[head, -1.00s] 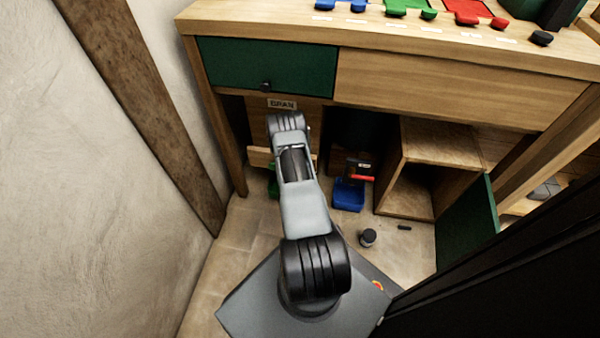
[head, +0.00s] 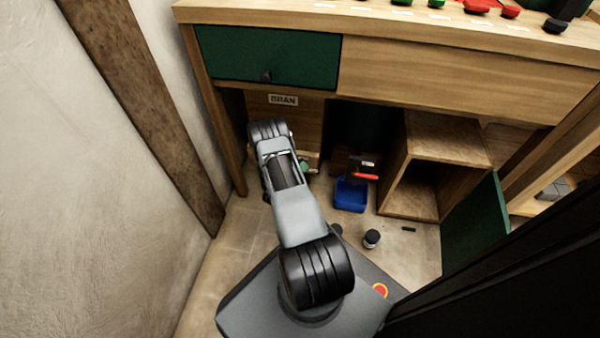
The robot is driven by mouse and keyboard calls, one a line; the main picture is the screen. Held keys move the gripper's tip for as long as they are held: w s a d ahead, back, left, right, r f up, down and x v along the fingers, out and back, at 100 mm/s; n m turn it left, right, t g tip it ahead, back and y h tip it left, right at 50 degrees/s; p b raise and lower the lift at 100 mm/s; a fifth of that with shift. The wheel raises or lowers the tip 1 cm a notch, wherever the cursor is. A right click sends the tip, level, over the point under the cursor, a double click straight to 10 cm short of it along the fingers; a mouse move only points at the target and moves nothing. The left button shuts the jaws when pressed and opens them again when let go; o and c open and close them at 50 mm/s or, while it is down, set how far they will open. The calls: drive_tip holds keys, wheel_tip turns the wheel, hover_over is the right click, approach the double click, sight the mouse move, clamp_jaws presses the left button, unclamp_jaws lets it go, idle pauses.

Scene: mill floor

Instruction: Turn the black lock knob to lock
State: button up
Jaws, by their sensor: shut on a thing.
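A small black knob (head: 266,76) sits at the lower middle of the green drawer front (head: 300,55); I cannot tell whether it is the lock knob or which way it is turned. My grey and black arm reaches toward the bench, its far black joint in front of the wooden panel below the drawer. My gripper is hidden behind my own arm, so its jaws and anything in them do not show.
A BRAN label (head: 283,100) is on the panel. A blue bin (head: 350,195) stands on the floor, with a red-handled item at it. A dark jar (head: 371,238) lies nearby. An open wooden cabinet (head: 412,212) with a green door (head: 478,225) is right. The wall is close on the left.

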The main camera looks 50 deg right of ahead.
drive_tip(key=n, duration=0.1)
drive_tip(key=n+h, duration=0.1)
drive_tip(key=n, duration=0.1)
drive_tip(key=n+h+b, duration=0.1)
drive_tip(key=shift+f+n, duration=0.25)
drive_tip(key=shift+n, duration=0.15)
idle(0.4)
drive_tip(key=o, duration=0.9)
drive_tip(key=shift+a, duration=0.1)
drive_tip(key=a+p, duration=0.1)
drive_tip(key=a, duration=0.3)
drive_tip(key=s+a+p, duration=0.1)
drive_tip(key=a, duration=0.4)
drive_tip(key=s+a+p, duration=0.1)
drive_tip(key=a+p, duration=0.1)
drive_tip(key=a, duration=0.2)
drive_tip(key=shift+s+a, duration=0.15)
drive_tip(key=shift+a, duration=0.1)
